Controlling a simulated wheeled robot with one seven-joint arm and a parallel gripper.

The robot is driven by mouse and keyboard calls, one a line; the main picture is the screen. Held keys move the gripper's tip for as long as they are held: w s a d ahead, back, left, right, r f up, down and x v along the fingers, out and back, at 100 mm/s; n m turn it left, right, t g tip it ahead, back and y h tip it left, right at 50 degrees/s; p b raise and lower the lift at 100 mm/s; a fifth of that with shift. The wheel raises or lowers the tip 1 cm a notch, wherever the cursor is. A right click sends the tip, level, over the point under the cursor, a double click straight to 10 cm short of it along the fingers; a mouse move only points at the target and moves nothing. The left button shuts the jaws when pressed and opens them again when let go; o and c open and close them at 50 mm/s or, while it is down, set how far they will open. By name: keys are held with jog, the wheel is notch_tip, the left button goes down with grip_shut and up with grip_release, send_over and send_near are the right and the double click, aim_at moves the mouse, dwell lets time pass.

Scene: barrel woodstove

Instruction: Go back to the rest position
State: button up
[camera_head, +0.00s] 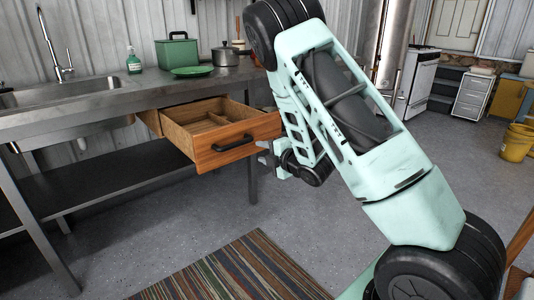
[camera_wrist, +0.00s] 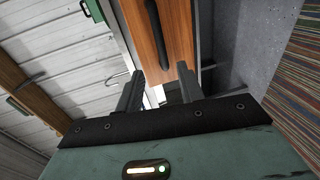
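My gripper (camera_head: 267,155) is in front of the right end of an open wooden drawer (camera_head: 242,130), and my arm covers much of the view's middle. In the wrist view my gripper (camera_wrist: 160,71) has its two dark fingers spread apart with nothing between them. The drawer front (camera_wrist: 178,45) lies beyond the fingertips there. Its black handle (camera_head: 232,143) is clear of the fingers; it also shows in the wrist view (camera_wrist: 155,25). The drawer is pulled out from under the metal counter and its visible inside looks empty, with wooden dividers.
A striped rug (camera_head: 235,275) lies on the floor. Yellow buckets (camera_head: 517,142) stand at right. Grey floor between is open.

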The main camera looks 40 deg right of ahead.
jog(key=shift+s+r, duration=0.15)
jog(key=shift+s, duration=0.55)
